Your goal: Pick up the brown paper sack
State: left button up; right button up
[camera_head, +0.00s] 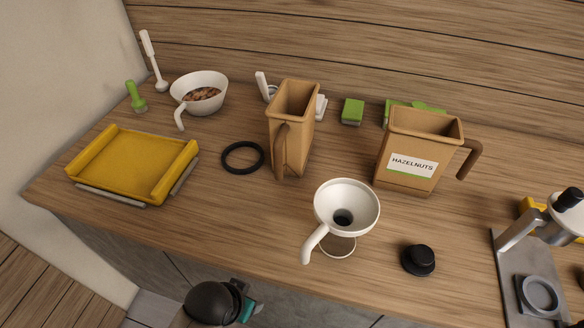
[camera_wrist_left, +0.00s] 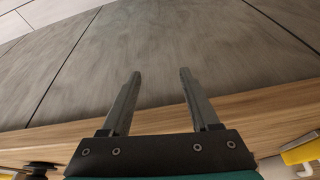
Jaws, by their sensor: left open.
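Two brown, open-topped, sack-like containers with handles stand upright on the wooden counter. The middle brown container (camera_head: 291,128) shows no label and has its handle toward me. The brown container labelled HAZELNUTS (camera_head: 415,155) stands to its right, handle to the right. I cannot tell which one the task calls the paper sack. In the left wrist view my left gripper (camera_wrist_left: 160,75) is open, with nothing between its fingers, at the counter's edge and apart from both containers. A dark part of my arm shows at the bottom of the head view. My right gripper is not in view.
A white funnel (camera_head: 347,205) on a stand and a black knob-like piece (camera_head: 418,260) are in front. A black ring (camera_head: 242,157), yellow tray (camera_head: 128,165) and white bowl (camera_head: 199,91) are left. Green blocks (camera_head: 352,111) lie behind. A metal device (camera_head: 509,265) stands right.

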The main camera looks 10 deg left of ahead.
aim_at(277, 145)
pick_arm(q)
jog(key=w+r+t, duration=0.2)
jog(key=w+r, duration=0.1)
jog(key=r, duration=0.1)
jog(key=w+r+t+p, duration=0.1)
jog(key=w+r+t, duration=0.1)
jog(key=w+r, duration=0.1)
jog(key=w+r+t+p, duration=0.1)
jog(key=w+r+t, duration=0.2)
jog(key=w+r, duration=0.1)
jog(key=shift+a+r, duration=0.3)
jog(key=shift+r, duration=0.6)
jog(key=w+d+r+t, duration=0.1)
jog(key=w+r+t, duration=0.3)
jog(key=r+t, duration=0.35)
jog(key=shift+m, duration=0.3)
jog(key=w, duration=0.6)
jog(key=w+p, duration=0.1)
jog(key=w, duration=0.3)
jog(key=shift+d+r, duration=0.25)
jog(key=shift+r, duration=0.15)
jog(key=shift+w+a, duration=0.15)
jog(key=shift+w, duration=2.4)
grip_shut()
